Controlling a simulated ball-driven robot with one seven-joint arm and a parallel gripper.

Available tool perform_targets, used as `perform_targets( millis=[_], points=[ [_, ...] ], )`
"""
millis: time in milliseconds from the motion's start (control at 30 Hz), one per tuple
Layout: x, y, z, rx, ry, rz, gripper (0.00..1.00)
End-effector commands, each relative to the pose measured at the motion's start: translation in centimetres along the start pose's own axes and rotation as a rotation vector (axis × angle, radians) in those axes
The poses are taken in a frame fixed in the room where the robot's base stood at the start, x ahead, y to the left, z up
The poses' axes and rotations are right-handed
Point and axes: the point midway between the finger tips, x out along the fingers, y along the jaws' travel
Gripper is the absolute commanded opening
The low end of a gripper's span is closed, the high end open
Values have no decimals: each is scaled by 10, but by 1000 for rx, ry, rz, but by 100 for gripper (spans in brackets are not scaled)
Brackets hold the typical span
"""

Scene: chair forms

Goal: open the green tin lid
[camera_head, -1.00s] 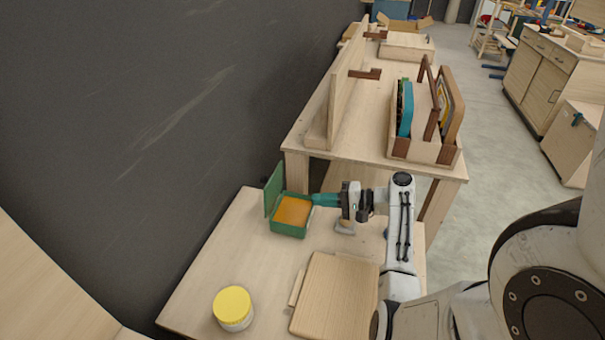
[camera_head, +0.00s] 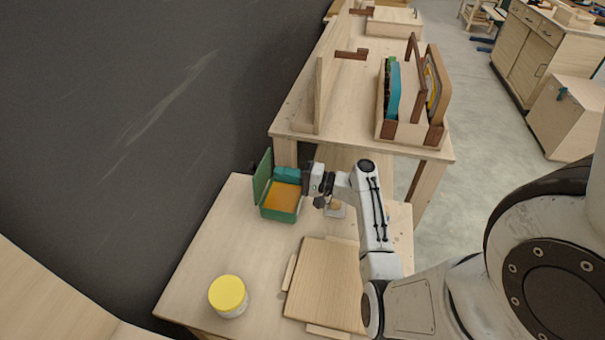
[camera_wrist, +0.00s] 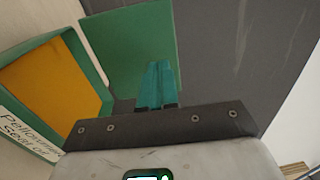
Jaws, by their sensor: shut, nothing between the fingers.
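The green tin (camera_head: 280,213) stands at the back of the low wooden table, with an orange-yellow inside. Its green lid (camera_head: 263,176) stands raised, roughly upright, on the tin's left side by the dark wall. In the wrist view the lid (camera_wrist: 135,45) fills the upper middle, and the open tin (camera_wrist: 50,85) with a lettered label is at the left. My gripper (camera_head: 283,174) has teal fingers, shut and empty, above the tin's back edge. In the wrist view my gripper's fingertips (camera_wrist: 158,66) overlap the lid; I cannot tell whether they touch it.
A jar with a yellow cap (camera_head: 228,296) stands at the table's front left. A wooden board (camera_head: 325,284) lies at the front right. A small object (camera_head: 336,208) is below my arm. A higher bench (camera_head: 350,133) with a wooden carrier stands behind. The dark wall is close on the left.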

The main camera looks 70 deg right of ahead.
Motion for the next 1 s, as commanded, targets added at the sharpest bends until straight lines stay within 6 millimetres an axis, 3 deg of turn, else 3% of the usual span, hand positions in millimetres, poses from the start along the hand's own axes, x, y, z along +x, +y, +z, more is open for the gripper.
perform_targets(
  millis=[200, 700, 1000],
  points=[
    [25, -1, 0, 0, -2, 0, 0],
    [32, 0, 0, -1, -1, 0, 0],
    [55, -4, 0, -1, -1, 0, 0]
  ],
)
